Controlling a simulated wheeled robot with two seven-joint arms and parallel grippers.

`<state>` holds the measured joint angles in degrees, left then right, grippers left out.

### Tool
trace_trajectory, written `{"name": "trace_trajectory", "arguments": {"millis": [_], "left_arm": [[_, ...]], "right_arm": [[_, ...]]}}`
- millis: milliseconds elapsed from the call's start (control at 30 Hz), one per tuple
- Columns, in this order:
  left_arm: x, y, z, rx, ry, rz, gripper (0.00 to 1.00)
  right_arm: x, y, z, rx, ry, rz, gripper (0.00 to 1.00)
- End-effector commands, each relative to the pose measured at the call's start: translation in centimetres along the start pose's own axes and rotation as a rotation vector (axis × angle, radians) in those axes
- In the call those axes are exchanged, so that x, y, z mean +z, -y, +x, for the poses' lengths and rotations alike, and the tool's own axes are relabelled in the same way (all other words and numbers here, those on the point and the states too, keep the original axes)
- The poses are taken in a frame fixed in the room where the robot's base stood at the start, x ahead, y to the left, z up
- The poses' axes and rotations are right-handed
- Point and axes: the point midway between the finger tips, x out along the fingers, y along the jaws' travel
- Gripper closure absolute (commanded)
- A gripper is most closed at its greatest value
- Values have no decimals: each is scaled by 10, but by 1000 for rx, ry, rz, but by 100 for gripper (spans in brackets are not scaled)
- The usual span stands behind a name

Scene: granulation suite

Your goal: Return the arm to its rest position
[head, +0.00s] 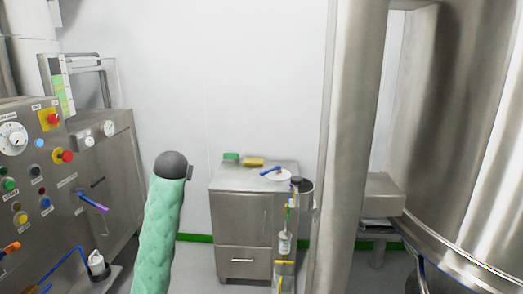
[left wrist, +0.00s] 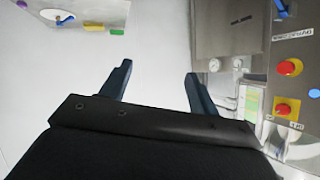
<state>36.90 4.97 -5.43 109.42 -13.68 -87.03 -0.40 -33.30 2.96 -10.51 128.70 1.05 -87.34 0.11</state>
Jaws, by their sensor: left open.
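My left gripper (left wrist: 158,69) shows in the left wrist view with its two dark fingers spread apart and nothing between them. Its fingers point toward the bare white wall, clear of any object. In the head view, a green quilted arm part with a dark grey rounded end stands up from the bottom edge, left of centre; it appears to be my left arm. The left gripper's fingers cannot be made out in the head view. My right gripper is in neither view.
A control panel (head: 52,160) with buttons and knobs stands at the left. A steel cabinet (head: 240,224) with a white dish (head: 279,176) on top stands at the back. A steel column (head: 349,140) and large vessel (head: 455,130) fill the right. White wall lies between panel and cabinet.

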Motion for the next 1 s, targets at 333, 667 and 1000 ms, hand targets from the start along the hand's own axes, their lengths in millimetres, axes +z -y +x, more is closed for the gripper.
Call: {"name": "trace_trajectory", "arguments": {"millis": [333, 667, 1000], "left_arm": [[142, -72, -23, 201, 90, 27, 39], [273, -118, -58, 337, 208, 48, 39], [409, -146, -103, 412, 364, 66, 39]], "right_arm": [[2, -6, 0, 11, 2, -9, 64], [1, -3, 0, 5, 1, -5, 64], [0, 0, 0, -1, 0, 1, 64]]}}
